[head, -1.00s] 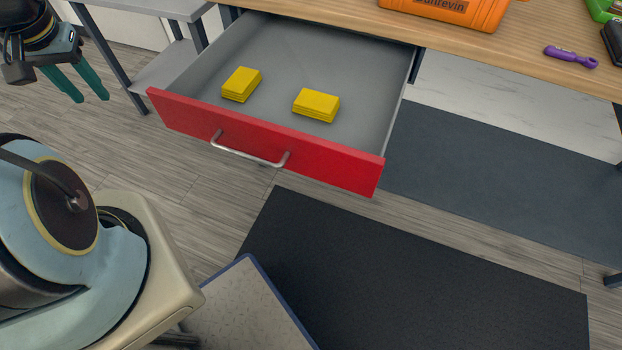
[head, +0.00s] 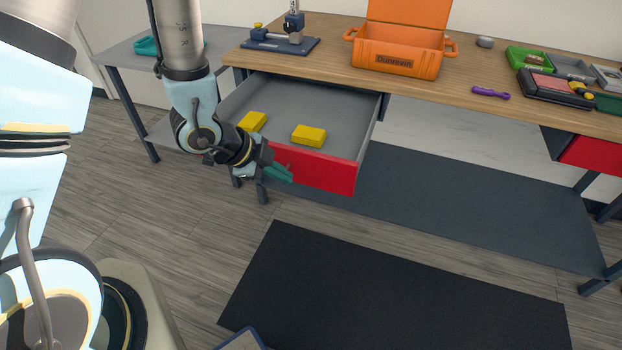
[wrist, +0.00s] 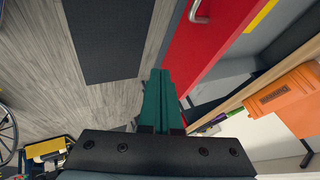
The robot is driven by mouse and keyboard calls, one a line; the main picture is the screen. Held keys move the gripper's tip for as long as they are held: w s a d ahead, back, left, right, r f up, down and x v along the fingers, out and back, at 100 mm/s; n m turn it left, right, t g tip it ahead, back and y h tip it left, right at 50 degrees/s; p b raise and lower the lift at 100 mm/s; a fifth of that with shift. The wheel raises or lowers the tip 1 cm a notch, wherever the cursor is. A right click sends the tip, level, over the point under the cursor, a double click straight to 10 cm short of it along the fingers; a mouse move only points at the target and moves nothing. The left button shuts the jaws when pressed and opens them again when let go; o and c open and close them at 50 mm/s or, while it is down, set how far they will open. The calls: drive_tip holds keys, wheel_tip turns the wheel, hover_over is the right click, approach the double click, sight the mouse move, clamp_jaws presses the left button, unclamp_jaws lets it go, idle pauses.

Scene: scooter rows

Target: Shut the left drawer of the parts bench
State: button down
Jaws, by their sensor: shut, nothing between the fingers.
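The left drawer (head: 325,172) of the parts bench (head: 465,92) stands pulled out, with a red front and a grey inside. Two yellow blocks, one at the left (head: 252,121) and one at the right (head: 309,135), lie in it. My gripper (head: 281,173) is shut and empty, in front of the red front's left part in the head view. My arm hides the drawer's left end there. In the wrist view the shut green fingers (wrist: 160,95) point along the floor beside the red drawer front (wrist: 205,40). The silver handle (wrist: 198,12) shows at the top. I cannot tell whether the fingers touch the front.
An orange case (head: 395,62), a purple tool (head: 491,93) and a small press (head: 285,38) are on the bench top. A second red drawer front (head: 593,155) is at the right. A black mat (head: 390,290) lies on clear floor before the bench.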

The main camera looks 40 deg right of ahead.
drive_tip(key=p, duration=0.2)
approach(321, 182)
wheel_tip(321, 182, down, 3)
drive_tip(key=s, duration=0.3)
drive_tip(key=shift+w+d+f+p, duration=0.25)
drive_tip(key=shift+w+d+p, duration=0.7)
drive_tip(key=shift+w+p, duration=0.1)
drive_tip(key=shift+w+d+f, duration=0.15)
drive_tip(key=shift+w+d, duration=0.1)
drive_tip(key=shift+d, duration=0.15)
